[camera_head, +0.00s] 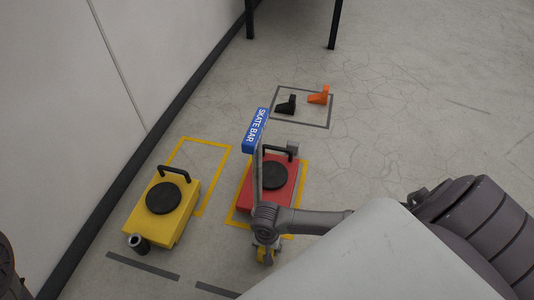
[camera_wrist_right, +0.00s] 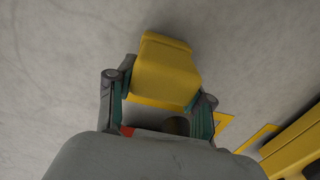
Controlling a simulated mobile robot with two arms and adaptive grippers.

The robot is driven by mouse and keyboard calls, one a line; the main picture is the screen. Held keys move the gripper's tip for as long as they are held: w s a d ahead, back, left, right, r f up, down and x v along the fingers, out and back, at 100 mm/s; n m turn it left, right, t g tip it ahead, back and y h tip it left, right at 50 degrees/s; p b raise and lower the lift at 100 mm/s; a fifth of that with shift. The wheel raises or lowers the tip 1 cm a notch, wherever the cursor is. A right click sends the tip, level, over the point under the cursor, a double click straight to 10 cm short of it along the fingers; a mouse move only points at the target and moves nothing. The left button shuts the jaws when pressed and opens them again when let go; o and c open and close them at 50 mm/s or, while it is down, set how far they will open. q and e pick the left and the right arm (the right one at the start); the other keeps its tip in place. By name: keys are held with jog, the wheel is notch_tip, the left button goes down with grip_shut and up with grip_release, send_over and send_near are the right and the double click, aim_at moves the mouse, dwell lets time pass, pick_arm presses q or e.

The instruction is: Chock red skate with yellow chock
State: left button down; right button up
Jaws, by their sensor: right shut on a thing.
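The red skate (camera_head: 283,199) is a flat red block with a black round pad and a black handle, standing inside a yellow floor outline. My right gripper (camera_head: 266,247) is at its near edge, low over the floor, and partly covers it. The gripper is shut on the yellow chock (camera_head: 263,257). In the right wrist view the chock (camera_wrist_right: 165,68) sits between the two fingers of my right gripper (camera_wrist_right: 163,90). A sliver of the red skate (camera_wrist_right: 127,131) shows behind the wrist. Whether the chock touches the skate or floor is unclear. My left gripper is not in view.
A yellow skate (camera_head: 176,227) stands to the left, with a dark cylinder (camera_head: 139,244) at its near corner. A black chock (camera_head: 287,104) and an orange chock (camera_head: 318,96) lie in a grey outline at the back. The right floor is clear.

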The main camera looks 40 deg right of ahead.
jog(key=o, duration=1.5)
jog(key=shift+o, duration=0.2)
jog(key=shift+o, duration=1.4)
